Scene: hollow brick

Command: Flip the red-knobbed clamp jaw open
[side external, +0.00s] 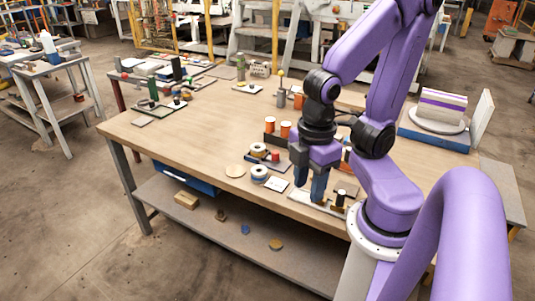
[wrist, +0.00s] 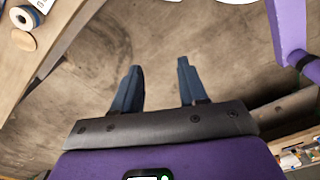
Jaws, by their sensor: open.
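A small red knob (side external: 276,156) shows on a dark plate on the workbench, just left of my gripper in the side view. It appears to be the clamp's knob, but the jaw is too small to make out. My gripper (side external: 310,188) points down near the bench's front edge, to the right of the red knob and apart from it. In the wrist view my gripper (wrist: 159,66) has its two blue fingers spread, with only bare floor between them. The red knob cannot be made out in the wrist view.
White-rimmed spools (side external: 259,173), a wooden disc (side external: 235,170) and a white card (side external: 276,184) lie near the knob. A black-knobbed fixture (side external: 339,198) stands right of my fingers. Orange spools (side external: 285,129) stand behind.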

